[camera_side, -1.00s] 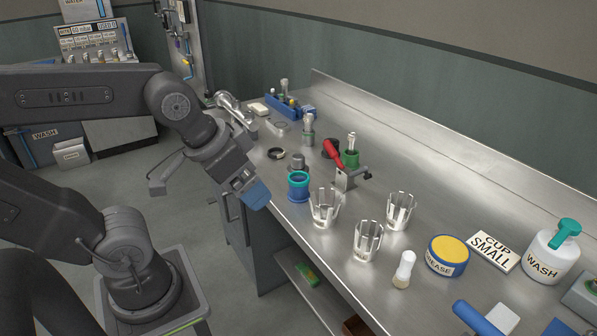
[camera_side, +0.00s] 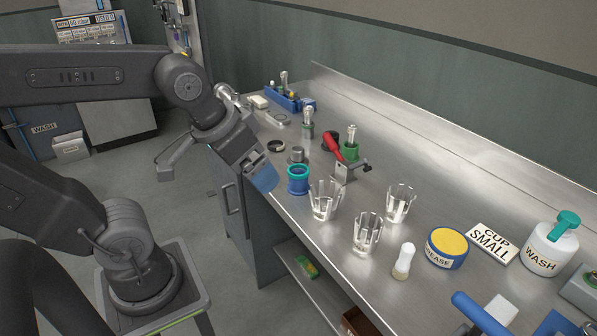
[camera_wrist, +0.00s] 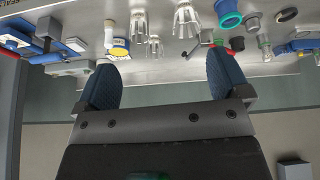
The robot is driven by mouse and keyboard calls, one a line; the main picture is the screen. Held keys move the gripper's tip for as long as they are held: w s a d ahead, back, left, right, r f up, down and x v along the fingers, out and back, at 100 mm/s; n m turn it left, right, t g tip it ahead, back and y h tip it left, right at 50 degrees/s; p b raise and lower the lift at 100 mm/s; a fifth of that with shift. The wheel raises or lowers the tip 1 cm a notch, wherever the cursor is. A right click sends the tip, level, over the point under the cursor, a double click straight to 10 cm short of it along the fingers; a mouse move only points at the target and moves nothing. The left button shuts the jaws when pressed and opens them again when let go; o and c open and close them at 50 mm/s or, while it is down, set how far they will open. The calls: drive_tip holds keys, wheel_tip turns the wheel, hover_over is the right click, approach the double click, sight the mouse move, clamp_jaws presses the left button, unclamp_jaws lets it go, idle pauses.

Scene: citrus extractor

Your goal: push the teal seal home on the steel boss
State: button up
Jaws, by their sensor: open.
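The teal seal (camera_side: 298,171) is a ring lying on top of a blue round holder (camera_side: 298,186) near the bench's front edge. The seal also shows at the top of the wrist view (camera_wrist: 230,20). A short grey steel cylinder (camera_side: 297,154), which looks like the steel boss, stands just behind it; it also shows in the wrist view (camera_wrist: 252,23). My gripper (camera_side: 265,178) is just left of the blue holder, apart from it, with blue fingertips pointing down. In the wrist view my gripper (camera_wrist: 165,78) has its fingers wide apart with nothing between them.
Clear fluted cups (camera_side: 325,201) stand right of the holder. A clamp with a red handle (camera_side: 347,168) stands behind it, and a black ring (camera_side: 276,147) lies beyond the boss. A grease tub (camera_side: 446,247) and wash bottle (camera_side: 553,245) are farther right.

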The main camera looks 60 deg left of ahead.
drive_tip(key=w+a+r+n+g, duration=0.2)
drive_tip(key=w+a+n, duration=0.25)
drive_tip(key=w, duration=0.35)
drive_tip(key=n+g, duration=0.3)
drive_tip(key=n, duration=0.8)
hover_over(293, 176)
drive_tip(key=w, duration=0.3)
wheel_tip(293, 176, down, 8)
drive_tip(key=r, duration=0.1)
drive_tip(key=f, duration=0.9)
drive_tip(key=a+f, duration=0.1)
drive_tip(key=f, duration=0.4)
drive_tip(key=shift+s+f, duration=0.15)
drive_tip(key=shift+s, duration=0.05)
drive_tip(key=shift+a, duration=0.1)
drive_tip(key=c, duration=1)
